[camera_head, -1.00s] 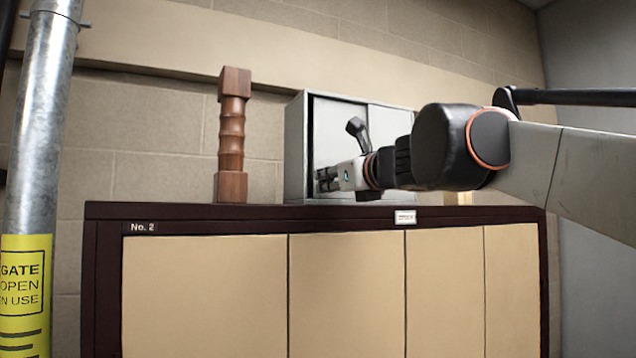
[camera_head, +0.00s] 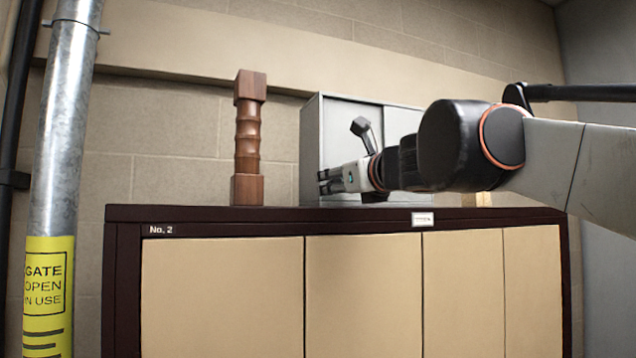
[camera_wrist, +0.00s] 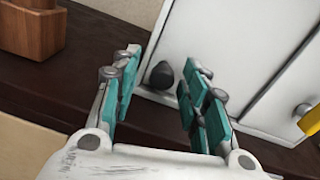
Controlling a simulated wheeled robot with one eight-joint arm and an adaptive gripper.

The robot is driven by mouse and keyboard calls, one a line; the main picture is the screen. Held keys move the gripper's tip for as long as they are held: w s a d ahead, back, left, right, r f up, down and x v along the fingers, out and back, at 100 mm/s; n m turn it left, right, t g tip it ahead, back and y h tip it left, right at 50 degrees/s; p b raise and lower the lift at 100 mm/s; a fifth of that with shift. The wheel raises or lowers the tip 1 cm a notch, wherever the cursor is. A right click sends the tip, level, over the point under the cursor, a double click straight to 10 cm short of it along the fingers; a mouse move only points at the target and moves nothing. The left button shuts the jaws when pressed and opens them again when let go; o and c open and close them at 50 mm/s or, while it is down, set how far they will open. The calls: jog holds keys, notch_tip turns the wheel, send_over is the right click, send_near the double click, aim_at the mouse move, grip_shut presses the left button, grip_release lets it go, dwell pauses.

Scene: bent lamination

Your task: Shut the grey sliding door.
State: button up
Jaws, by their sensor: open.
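The grey cabinet (camera_head: 309,150) stands on top of the dark-framed cupboard. Its grey sliding door (camera_head: 340,115) is the left front panel and lies at the left side wall, with no dark gap clearly visible there. In the wrist view the pale door panel (camera_wrist: 215,45) bears a dark round knob (camera_wrist: 162,75) low near its left edge. My gripper (camera_head: 323,181) is low in front of the door. In the wrist view my gripper (camera_wrist: 155,85) is open, with its teal-padded fingers on either side of the knob. I cannot tell whether they touch it. My arm hides the door's lower right part.
A turned brown wooden post (camera_head: 248,140) stands left of the cabinet. A yellow object (camera_wrist: 308,120) is at the right in the wrist view. The cupboard (camera_head: 220,290) has tan panels below. A metal pole (camera_head: 68,150) with a yellow sign stands at far left.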

jog(key=v, duration=1.2)
jog(key=shift+a, duration=0.15)
